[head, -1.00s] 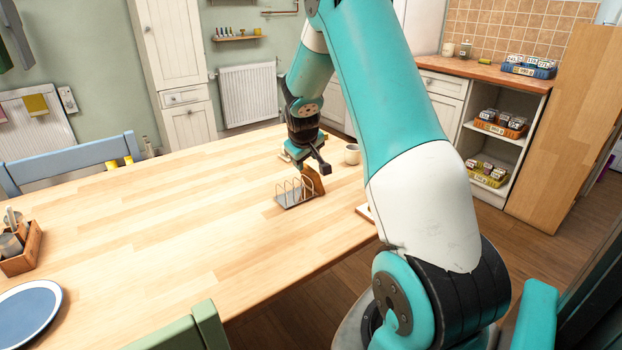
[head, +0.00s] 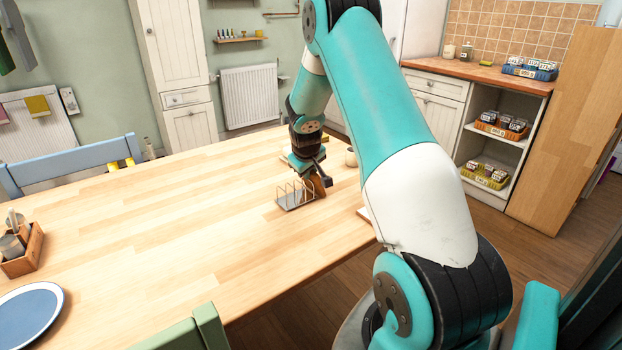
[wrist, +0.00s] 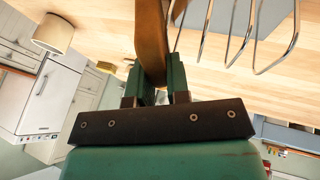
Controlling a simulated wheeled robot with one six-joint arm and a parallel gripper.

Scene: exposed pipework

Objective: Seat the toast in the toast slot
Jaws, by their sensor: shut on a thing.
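The toast (wrist: 151,45) is a brown slice, held upright between the fingers of my gripper (wrist: 156,80) in the wrist view. In the head view the toast (head: 318,184) shows at the right end of the toast rack. The rack (head: 291,196) has several wire loops on a grey base and stands on the wooden table. Its wire loops (wrist: 236,40) also show in the wrist view, just right of the toast. My gripper (head: 308,172) is shut on the toast, low over the table. I cannot tell whether the toast is inside a slot or beside the end loop.
A pale mug (head: 350,158) stands behind and right of the rack, partly hidden by my arm. A wooden caddy (head: 22,248) and a blue plate (head: 28,310) are at the far left.

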